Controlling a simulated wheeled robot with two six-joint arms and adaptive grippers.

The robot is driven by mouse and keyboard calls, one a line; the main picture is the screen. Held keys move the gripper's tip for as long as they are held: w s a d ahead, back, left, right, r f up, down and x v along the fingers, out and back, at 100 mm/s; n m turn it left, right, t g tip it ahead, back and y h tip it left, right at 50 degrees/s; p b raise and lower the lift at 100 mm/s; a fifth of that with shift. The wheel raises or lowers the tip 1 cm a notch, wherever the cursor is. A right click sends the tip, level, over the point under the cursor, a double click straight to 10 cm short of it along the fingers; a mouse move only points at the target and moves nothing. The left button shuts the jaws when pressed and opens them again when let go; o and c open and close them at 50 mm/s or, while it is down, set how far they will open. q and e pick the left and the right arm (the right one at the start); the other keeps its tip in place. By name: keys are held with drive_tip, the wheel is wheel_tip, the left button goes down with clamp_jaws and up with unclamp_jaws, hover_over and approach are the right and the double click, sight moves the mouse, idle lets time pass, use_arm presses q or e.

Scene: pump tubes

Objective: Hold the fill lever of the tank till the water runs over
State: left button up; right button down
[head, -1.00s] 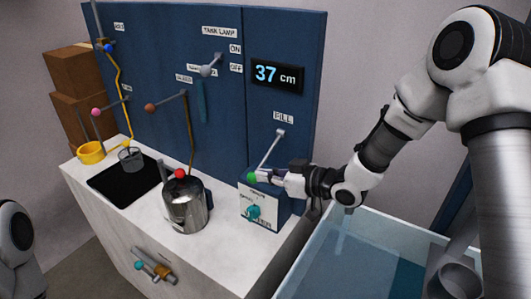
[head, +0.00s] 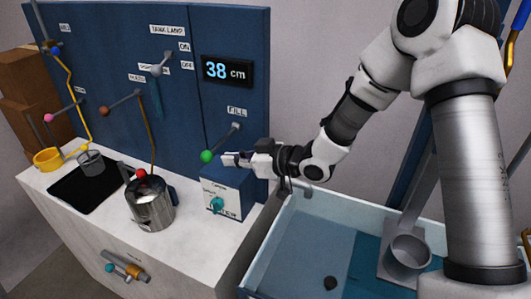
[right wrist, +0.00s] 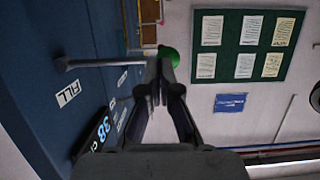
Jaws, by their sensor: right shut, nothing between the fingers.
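The fill lever (head: 222,140) is a grey rod below the FILL label on the blue panel, with a green knob (head: 207,156) at its end. The rod slants out and down. My right gripper (head: 229,159) is shut and empty, its tips just right of the knob. In the right wrist view the knob (right wrist: 171,55) shows just past the closed fingertips (right wrist: 158,72); I cannot tell whether they touch. The display (head: 227,70) reads 38 cm. The clear-walled tank (head: 262,262) stands at lower right, with bluish water inside. My left gripper is out of view.
A grey cup (head: 408,253) sits at the tank's right side.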

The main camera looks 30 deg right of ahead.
use_arm(q)
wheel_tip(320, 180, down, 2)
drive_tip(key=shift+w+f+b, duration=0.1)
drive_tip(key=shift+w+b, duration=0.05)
drive_tip(key=shift+b, duration=0.4)
use_arm(e)
drive_tip(key=v, duration=0.8)
drive_tip(key=shift+s+d, duration=0.2)
drive_tip(key=shift+s, duration=0.05)
drive_tip(key=shift+f, duration=0.1)
